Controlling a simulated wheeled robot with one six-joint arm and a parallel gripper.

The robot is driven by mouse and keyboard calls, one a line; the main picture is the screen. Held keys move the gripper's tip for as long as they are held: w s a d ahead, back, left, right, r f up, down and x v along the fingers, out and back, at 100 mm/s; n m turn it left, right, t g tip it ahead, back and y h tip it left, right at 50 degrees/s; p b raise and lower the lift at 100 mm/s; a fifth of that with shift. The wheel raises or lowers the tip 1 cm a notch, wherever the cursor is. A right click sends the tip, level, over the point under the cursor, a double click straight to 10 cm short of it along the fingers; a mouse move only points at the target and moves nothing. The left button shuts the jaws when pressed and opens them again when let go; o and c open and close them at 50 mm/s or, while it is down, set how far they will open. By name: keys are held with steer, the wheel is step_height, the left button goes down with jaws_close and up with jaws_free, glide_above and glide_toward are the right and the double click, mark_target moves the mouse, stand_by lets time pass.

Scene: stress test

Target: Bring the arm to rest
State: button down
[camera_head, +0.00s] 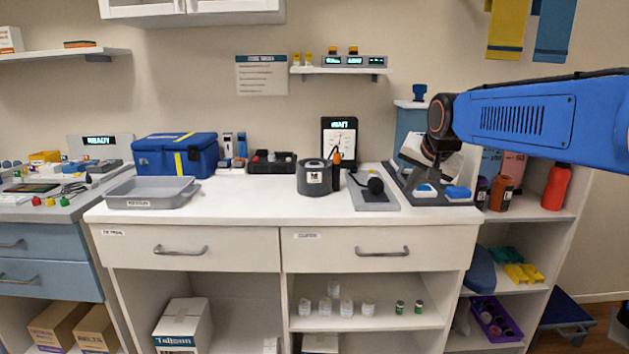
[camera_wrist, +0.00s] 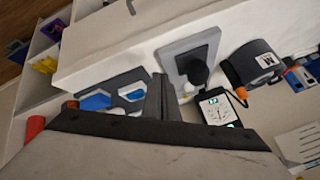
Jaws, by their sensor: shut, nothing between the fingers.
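My blue arm (camera_head: 535,115) reaches in from the right in the head view, with its dark wrist joint above the right end of the white counter (camera_head: 240,200). My gripper (camera_wrist: 164,82) shows in the wrist view with its dark fingers together and nothing between them. It hangs over the counter, close to a dark tray (camera_head: 398,183) with blue and white pieces. I cannot tell the exact gap to the tray. In the head view the fingertips are hard to make out.
A grey pad with a black knob (camera_head: 375,186), a dark round canister (camera_head: 314,178) and a dial display (camera_head: 339,136) stand left of my gripper. A red bottle (camera_head: 556,187) stands on the right shelf. The counter's middle front is clear.

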steer(key=s+d+f+n+g, duration=0.1)
steer(key=s+f, duration=0.5)
steer(key=s, duration=0.6)
steer(key=s+d+f+n+g, duration=0.1)
steer(key=s+f+n, duration=0.2)
steer(key=s+f, duration=0.4)
steer(key=s+d+f+n+g, duration=0.1)
steer(key=s+f, duration=0.5)
steer(key=s, duration=1.1)
steer(key=shift+d+f+n+h, duration=0.3)
steer(key=shift+d+f+n, duration=0.1)
steer(key=shift+d, duration=0.2)
steer(key=shift+r, duration=0.1)
